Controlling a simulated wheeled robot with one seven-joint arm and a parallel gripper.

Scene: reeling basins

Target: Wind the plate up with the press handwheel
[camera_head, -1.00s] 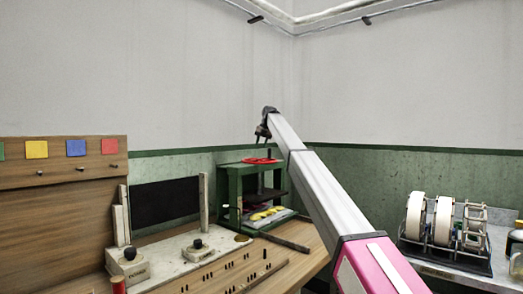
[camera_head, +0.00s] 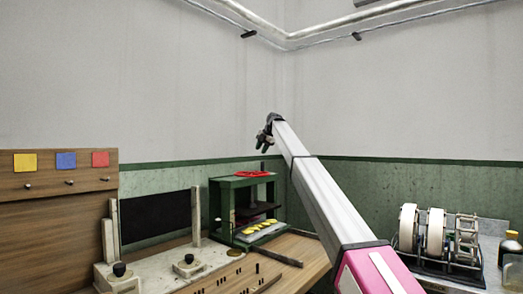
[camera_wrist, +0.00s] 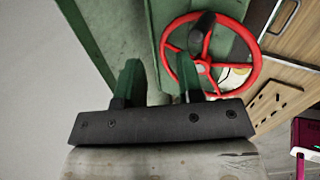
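The press (camera_head: 217,205) is a green frame on the bench, with a red handwheel (camera_head: 253,174) lying flat on its top. A dark plate (camera_head: 258,210) sits inside the frame, above the bed with yellow pieces (camera_head: 258,226). My gripper (camera_head: 265,141) is above the handwheel in the head view. In the wrist view my gripper (camera_wrist: 158,75) has its two green fingers apart with nothing between them. The red handwheel (camera_wrist: 258,60), with spokes and a dark knob (camera_wrist: 203,22), shows just beyond the right finger, which overlaps its rim in the picture. Contact cannot be told.
A wooden board (camera_head: 60,215) with coloured squares and pegs stands at the left. A pale block with black knobs (camera_head: 188,259) sits in front of a dark panel (camera_head: 155,216). A machine with white reels (camera_head: 435,232) stands on the right bench.

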